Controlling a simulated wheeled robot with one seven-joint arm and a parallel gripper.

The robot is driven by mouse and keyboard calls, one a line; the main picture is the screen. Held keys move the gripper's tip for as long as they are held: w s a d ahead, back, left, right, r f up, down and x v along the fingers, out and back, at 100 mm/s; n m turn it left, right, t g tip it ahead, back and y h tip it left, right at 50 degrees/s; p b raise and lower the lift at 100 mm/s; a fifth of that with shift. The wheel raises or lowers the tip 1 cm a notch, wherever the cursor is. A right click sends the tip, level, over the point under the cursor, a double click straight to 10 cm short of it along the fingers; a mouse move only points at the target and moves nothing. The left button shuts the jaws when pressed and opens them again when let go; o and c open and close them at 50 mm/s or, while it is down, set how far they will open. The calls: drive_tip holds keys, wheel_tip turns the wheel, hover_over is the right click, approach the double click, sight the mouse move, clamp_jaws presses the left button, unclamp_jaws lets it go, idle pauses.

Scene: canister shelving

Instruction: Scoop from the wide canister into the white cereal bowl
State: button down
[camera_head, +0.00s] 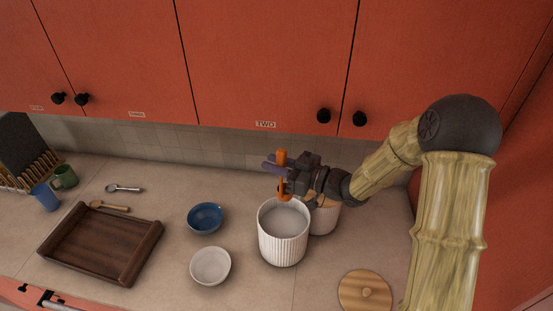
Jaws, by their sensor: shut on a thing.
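The wide canister (283,247) is white and ribbed. It stands open on the counter, right of centre, with pale contents (284,216) inside. My gripper (281,167) is above its back rim and shut on an orange scoop (283,190). The scoop hangs upright, handle up, with its lower end at or just above the canister's back rim; I cannot tell whether it touches. The white cereal bowl (210,267) stands left of the canister, apart from it, and looks empty.
Another pale canister (325,221) stands close behind the wide one, partly hidden by my arm. A round wooden lid (367,292) lies at front right. A blue bowl (205,218) is behind the white one. A wooden tray (101,243) is left. Red cabinets (270,60) overhang the back.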

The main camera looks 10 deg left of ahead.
drive_tip(key=shift+s, duration=0.1)
wheel_tip(320, 180, down, 21)
drive_tip(key=b, duration=1.8)
drive_tip(key=shift+f, duration=0.2)
idle(1.0)
drive_tip(key=shift+r, duration=0.1)
idle(0.7)
